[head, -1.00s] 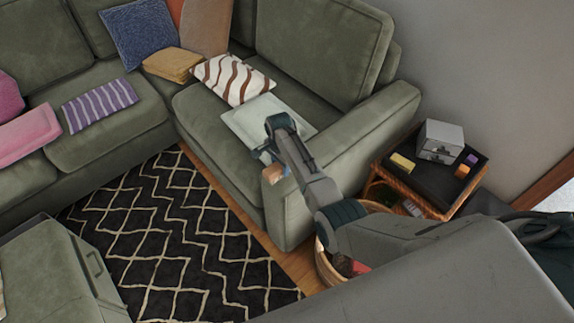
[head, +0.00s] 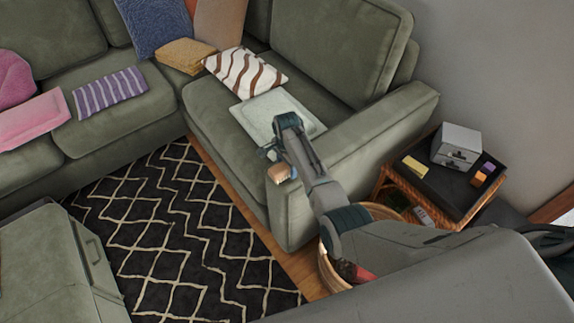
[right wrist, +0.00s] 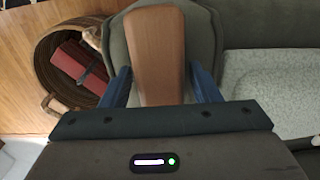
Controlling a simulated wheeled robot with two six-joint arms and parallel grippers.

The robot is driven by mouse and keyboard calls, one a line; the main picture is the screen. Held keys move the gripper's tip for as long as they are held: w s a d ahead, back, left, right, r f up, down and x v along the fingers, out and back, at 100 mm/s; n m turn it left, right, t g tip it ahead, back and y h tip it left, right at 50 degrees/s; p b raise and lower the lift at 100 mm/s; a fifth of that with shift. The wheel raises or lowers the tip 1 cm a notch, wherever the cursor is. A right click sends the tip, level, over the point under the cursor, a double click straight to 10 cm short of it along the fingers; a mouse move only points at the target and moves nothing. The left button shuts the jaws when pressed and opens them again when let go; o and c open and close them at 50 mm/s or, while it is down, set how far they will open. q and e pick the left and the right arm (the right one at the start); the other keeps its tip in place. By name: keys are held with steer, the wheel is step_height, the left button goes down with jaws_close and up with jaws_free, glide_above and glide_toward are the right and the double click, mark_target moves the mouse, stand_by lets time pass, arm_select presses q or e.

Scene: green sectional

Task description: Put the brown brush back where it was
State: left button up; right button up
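The brown brush (right wrist: 157,45) is between the blue fingers of my right gripper (right wrist: 160,85); its wooden face fills the upper middle of the right wrist view. In the head view, my right gripper (head: 272,158) is shut on the brush, and only a small light-brown end of the brush (head: 279,173) shows. The gripper is above the front of the sofa's right seat, near the armrest. My left gripper is not in view.
A wicker basket (head: 328,268) holding a red item stands beside the armrest (head: 350,165). A side table (head: 412,188) bears a grey drawer box (head: 457,146) and small blocks. A pale square mat (head: 262,122) lies on the seat. The patterned rug (head: 190,240) is clear.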

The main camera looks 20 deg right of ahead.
steer(key=shift+o, duration=0.2)
step_height(320, 180, up, 12)
steer(key=shift+r, duration=0.15)
stand_by(0.5)
